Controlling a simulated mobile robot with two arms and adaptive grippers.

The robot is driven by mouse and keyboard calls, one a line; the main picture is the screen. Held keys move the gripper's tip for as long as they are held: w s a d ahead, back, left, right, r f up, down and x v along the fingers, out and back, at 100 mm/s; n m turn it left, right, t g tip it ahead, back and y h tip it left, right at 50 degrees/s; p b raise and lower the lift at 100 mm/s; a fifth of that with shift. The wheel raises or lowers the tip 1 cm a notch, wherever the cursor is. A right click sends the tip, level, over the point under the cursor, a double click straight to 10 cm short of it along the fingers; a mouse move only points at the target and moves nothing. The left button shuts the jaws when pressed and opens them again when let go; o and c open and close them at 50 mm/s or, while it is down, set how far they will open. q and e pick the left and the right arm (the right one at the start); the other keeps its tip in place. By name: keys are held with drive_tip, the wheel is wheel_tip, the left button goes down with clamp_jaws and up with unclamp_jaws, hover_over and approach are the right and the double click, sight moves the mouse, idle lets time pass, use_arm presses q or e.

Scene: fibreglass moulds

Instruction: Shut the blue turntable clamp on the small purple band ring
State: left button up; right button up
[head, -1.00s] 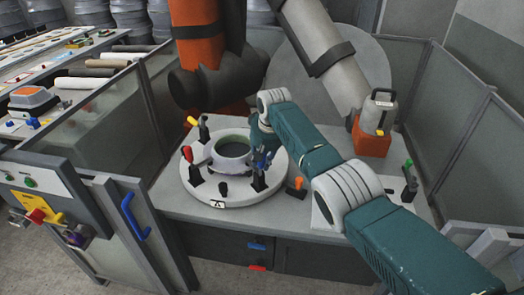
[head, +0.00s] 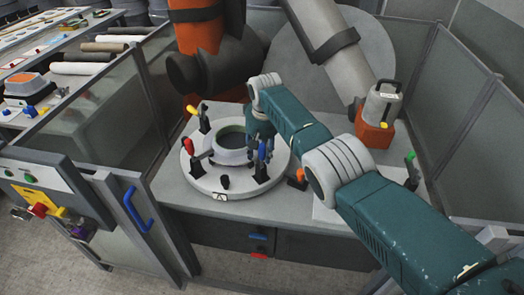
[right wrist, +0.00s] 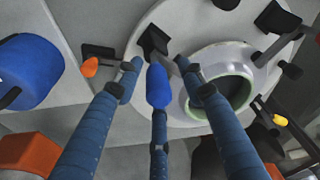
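The blue turntable clamp (head: 262,152) stands on the right side of the white turntable (head: 208,183), its handle upright. In the right wrist view the blue handle (right wrist: 157,85) lies between my fingers, with its dark base and grey arm beyond. The arm reaches towards the small ring (right wrist: 197,107); I cannot tell whether it presses on it. The ring (head: 231,157) is pale with a green inner rim and sits mid-turntable; its purple band is hardly visible. My right gripper (right wrist: 160,80) is open, with fingers apart on both sides of the handle. My left gripper is out of view.
Other clamps stand around the turntable, with red (head: 188,145) and yellow (head: 192,110) handles. A grey container with an orange base (head: 375,133) stands back right.

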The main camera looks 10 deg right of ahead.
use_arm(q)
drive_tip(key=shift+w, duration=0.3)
use_arm(e)
wheel_tip(320, 180, up, 12)
drive_tip(key=s, duration=0.2)
drive_tip(key=shift+f, duration=0.15)
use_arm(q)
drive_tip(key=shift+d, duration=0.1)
use_arm(e)
drive_tip(key=shift+s+f, duration=0.1)
drive_tip(key=shift+s, duration=0.05)
